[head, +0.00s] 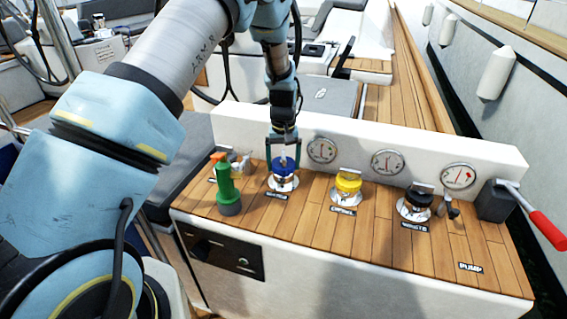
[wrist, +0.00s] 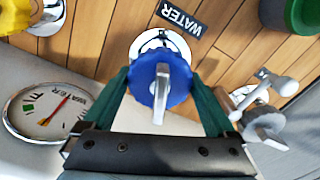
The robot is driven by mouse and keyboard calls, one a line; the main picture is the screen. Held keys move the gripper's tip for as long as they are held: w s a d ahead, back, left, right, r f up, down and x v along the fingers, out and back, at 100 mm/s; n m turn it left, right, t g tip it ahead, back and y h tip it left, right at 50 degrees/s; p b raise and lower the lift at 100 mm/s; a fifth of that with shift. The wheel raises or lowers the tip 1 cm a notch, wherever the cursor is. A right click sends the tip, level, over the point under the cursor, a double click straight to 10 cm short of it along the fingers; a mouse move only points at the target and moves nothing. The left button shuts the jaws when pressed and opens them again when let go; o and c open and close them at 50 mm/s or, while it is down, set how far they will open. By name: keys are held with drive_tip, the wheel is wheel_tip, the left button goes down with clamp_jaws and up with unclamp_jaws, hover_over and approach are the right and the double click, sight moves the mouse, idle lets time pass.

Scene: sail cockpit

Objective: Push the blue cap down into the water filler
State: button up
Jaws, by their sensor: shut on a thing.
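The blue cap (head: 283,167) is at the water filler (head: 283,184), a round metal fitting on the wooden deck at the left of a row of fillers. In the wrist view the blue cap (wrist: 165,85) has a ribbed rim and a grey handle bar across its top. The filler's metal flange (wrist: 160,42) shows behind it, beside the WATER label (wrist: 182,18). My gripper (head: 283,148) is above the filler, its green fingers shut on the cap from both sides. I cannot tell how deep the cap sits in the filler.
A green bottle with an orange top (head: 228,185) stands close left of the filler. A yellow cap (head: 347,182) and a black cap (head: 417,198) are to the right. A white wall with gauges (head: 387,161) rises behind. A red-handled lever (head: 545,228) is at far right.

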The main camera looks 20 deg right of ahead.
drive_tip(key=shift+f+b, duration=0.4)
drive_tip(key=shift+f, duration=0.2)
idle(0.6)
drive_tip(key=o, duration=1.2)
drive_tip(key=shift+r+p, duration=3.45)
drive_tip(key=shift+r, duration=2.1)
